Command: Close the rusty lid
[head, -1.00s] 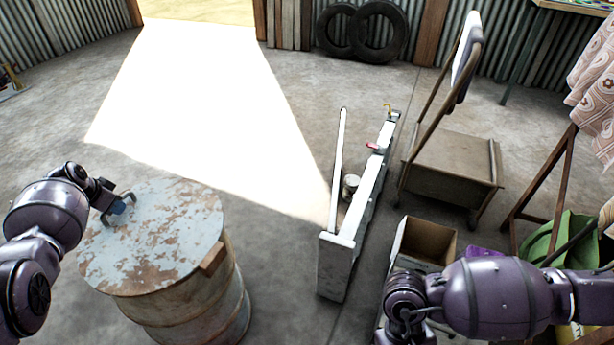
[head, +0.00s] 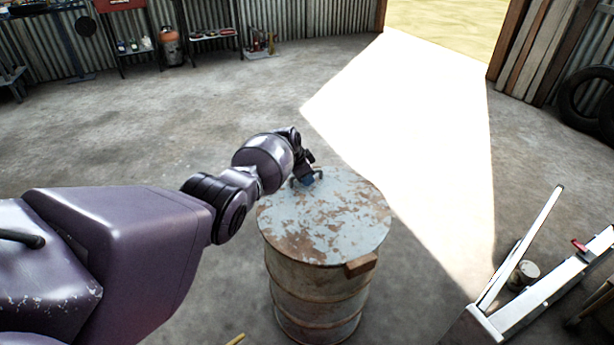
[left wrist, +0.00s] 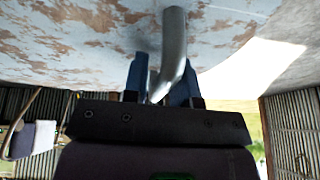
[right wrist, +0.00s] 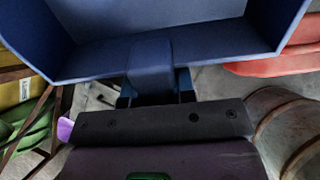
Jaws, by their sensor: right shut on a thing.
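The rusty lid (head: 325,215) is a round plate with flaking pale blue paint. It lies flat over the top of a rusty barrel (head: 315,295) in the head view; whether it is fully seated I cannot tell. My left gripper (head: 306,178) is at the lid's far left edge. In the left wrist view, its blue fingers (left wrist: 160,85) stand apart on both sides of a bent grey metal handle (left wrist: 174,45), with the lid behind. In the right wrist view, my right gripper (right wrist: 155,85) is shut on the tab of a blue open box (right wrist: 150,58).
A brown block (head: 362,264) sits at the lid's near rim. A white metal frame (head: 550,285) with a small can (head: 523,275) lies on the floor at right. The floor behind the barrel is clear. Shelves and tools line the back wall.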

